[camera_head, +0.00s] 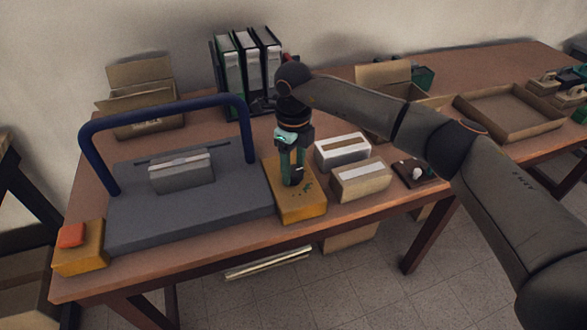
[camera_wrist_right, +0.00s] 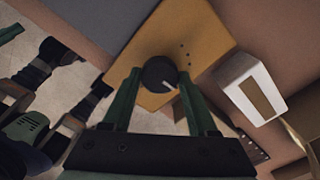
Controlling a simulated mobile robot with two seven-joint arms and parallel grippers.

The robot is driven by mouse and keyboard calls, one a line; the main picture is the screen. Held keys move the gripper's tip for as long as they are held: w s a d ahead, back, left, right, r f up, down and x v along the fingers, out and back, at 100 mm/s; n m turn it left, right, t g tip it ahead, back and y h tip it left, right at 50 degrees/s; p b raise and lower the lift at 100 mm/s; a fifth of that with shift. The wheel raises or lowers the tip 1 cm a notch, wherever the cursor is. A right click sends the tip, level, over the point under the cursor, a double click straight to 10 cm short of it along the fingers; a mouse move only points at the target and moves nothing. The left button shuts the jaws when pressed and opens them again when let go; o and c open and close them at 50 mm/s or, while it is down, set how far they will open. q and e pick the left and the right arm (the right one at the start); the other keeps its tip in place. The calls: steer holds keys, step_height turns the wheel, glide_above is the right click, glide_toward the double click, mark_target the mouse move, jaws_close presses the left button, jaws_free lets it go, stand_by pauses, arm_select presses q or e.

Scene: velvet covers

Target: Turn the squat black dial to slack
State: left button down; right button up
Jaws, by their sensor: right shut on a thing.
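The squat black dial (camera_wrist_right: 158,72) sits on top of a yellow-orange box (camera_head: 300,210), right of the grey slab with the blue bar. Its white pointer line points to the lower right in the wrist view. Small dark marks lie on the yellow top beside the dial, too small to read. My right gripper (camera_head: 292,172) reaches down from above, its green fingers on opposite sides of the dial and shut on it. The fingers partly hide the dial in the head view. My left gripper is not in view.
A grey slab (camera_head: 130,220) with a blue bar (camera_head: 165,108) stands left, with a red button (camera_head: 71,235) on a yellow box at its front corner. A white box (camera_head: 342,150) and a tan box (camera_head: 360,180) stand close right. Binders (camera_head: 246,65) stand behind.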

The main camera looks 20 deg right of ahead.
steer(key=n+b, duration=0.1)
steer(key=n, duration=0.2)
steer(key=shift+n, duration=0.4)
steer(key=n+b, duration=0.1)
steer(key=n, duration=0.3)
steer(key=shift+n, duration=0.3)
steer(key=n+b, duration=0.1)
steer(key=n, duration=0.6)
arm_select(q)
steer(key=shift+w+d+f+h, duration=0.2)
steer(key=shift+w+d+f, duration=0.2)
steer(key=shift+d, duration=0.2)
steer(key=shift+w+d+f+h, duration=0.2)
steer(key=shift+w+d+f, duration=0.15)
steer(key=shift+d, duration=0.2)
arm_select(e)
steer(key=shift+n, duration=1.1)
steer(key=o, duration=1.4)
steer(key=shift+r, duration=0.1)
